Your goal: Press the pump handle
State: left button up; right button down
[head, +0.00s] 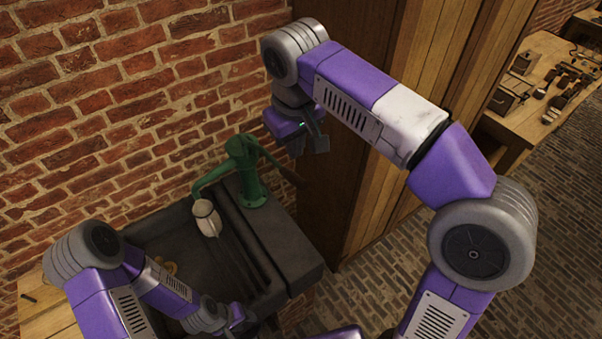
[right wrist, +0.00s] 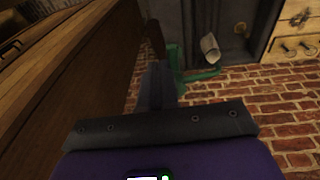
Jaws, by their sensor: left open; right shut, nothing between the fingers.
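The green pump (head: 247,172) stands on the stone ledge beside the sink, its spout pointing left. Its handle (head: 280,166) slopes down to the right and ends in a dark brown grip. My right gripper (head: 309,147) is shut and empty, just above and right of the handle; I cannot tell if they touch. In the right wrist view the shut fingers (right wrist: 156,84) point toward the brown grip (right wrist: 156,38), with green pump parts (right wrist: 185,77) beside it. A pale jar (head: 206,218) is below the spout. My left gripper (head: 240,320) is open, low at the sink's front.
The dark stone sink (head: 160,236) is against a brick wall (head: 120,100). A tall wooden cabinet (head: 345,190) stands close on the right of the pump, near my right arm. A workbench with tools (head: 545,85) is at the far right. Brick floor shows between them.

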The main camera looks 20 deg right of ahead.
aim_at(301, 181)
jog(key=f, duration=0.5)
jog(key=d+f, duration=0.1)
jog(key=f, duration=0.1)
jog(key=shift+w+f, duration=0.2)
jog(key=shift+f, duration=0.05)
pick_arm(q)
jog(key=shift+w+f+b, duration=0.1)
jog(key=shift+f+b, duration=0.2)
jog(key=shift+f, duration=0.1)
pick_arm(e)
jog(key=shift+s+d+f, duration=0.15)
jog(key=shift+f, duration=0.45)
pick_arm(q)
jog(key=shift+f, duration=0.1)
